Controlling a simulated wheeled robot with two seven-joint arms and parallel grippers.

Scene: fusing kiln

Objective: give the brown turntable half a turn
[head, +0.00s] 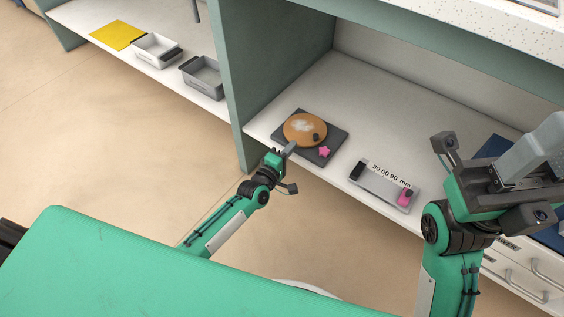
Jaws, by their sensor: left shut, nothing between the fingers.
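The brown turntable (296,137) is a round disc with a pale patch on its top, on a dark grey square base (333,146) on the white shelf. A small dark knob (316,137) stands near its right edge. My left gripper (290,148) is shut and empty, its tip at the front edge of the disc; I cannot tell whether it touches. A pink star-shaped piece (324,152) lies on the base, right of the disc. My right gripper (527,158) is raised at the right, well away from the turntable; its finger state is unclear.
A grey tray marked "30 60 90 mm" (380,194) with a dark block and a pink piece lies to the right. A green upright panel (262,75) stands left of the turntable. Two bins (157,52) and a yellow sheet (117,35) lie beyond it. Shelf behind is clear.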

